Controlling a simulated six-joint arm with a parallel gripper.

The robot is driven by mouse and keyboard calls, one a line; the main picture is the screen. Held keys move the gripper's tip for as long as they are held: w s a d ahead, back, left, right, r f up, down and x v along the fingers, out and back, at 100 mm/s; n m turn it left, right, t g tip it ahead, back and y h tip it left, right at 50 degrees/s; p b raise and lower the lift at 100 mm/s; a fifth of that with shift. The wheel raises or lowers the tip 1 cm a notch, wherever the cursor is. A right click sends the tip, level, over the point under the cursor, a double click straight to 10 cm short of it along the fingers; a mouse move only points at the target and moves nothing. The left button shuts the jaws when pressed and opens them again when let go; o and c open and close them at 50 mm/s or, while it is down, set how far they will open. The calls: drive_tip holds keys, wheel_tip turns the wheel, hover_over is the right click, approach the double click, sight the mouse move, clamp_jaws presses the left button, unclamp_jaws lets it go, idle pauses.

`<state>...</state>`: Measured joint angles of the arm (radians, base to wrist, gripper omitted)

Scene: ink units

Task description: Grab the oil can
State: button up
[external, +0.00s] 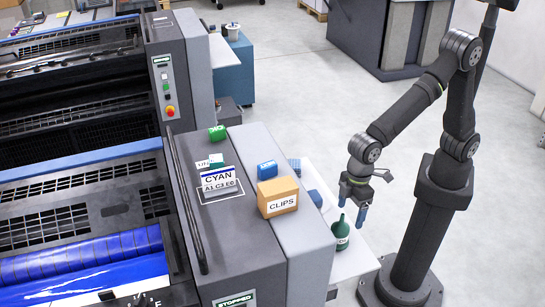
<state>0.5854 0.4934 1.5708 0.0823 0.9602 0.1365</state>
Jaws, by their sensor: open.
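A dark green bottle-shaped can with a narrow pointed top and a pale label, which looks like the oil can (342,235), stands upright on a white surface beside the press. My gripper (352,206) points down with its blue fingertips apart, just above and slightly right of the can's body. In this view the can's tip shows between or in front of the fingers; I cannot tell whether they touch. Nothing is visibly held.
The grey press (240,250) stands left of the can. On it are a CLIPS box (280,203), a blue item (267,169), a CYAN sign (218,178) and a green item (217,133). A small blue item (315,198) lies left of my gripper.

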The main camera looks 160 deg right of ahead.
drive_tip(key=w+a+f+m+t+h, duration=0.25)
drive_tip(key=w+a+f+t, duration=0.2)
drive_tip(key=a+f, duration=0.7)
drive_tip(key=s+h, duration=0.1)
drive_tip(key=s, duration=0.1)
drive_tip(key=s+f+t+h, duration=0.1)
drive_tip(key=s+h, duration=0.1)
drive_tip(key=s+d+f+h, duration=0.1)
drive_tip(key=s, duration=0.1)
drive_tip(key=shift+s+f+t+h, duration=0.25)
drive_tip(key=shift+s+t, duration=0.1)
drive_tip(key=s+r+h, duration=0.4)
drive_tip(key=s+h, duration=0.1)
drive_tip(key=s, duration=0.4)
hover_over(348, 241)
wheel_tip(348, 241, down, 4)
drive_tip(key=shift+s+r, duration=0.1)
drive_tip(key=shift+r, duration=0.15)
drive_tip(key=shift+s+x, duration=0.15)
drive_tip(key=shift+x, duration=1.2)
drive_tip(key=shift+s+x, duration=0.15)
drive_tip(key=shift+x, duration=1.2)
drive_tip(key=shift+d+f, duration=0.15)
drive_tip(key=shift+f, duration=0.05)
drive_tip(key=shift+c, duration=0.4)
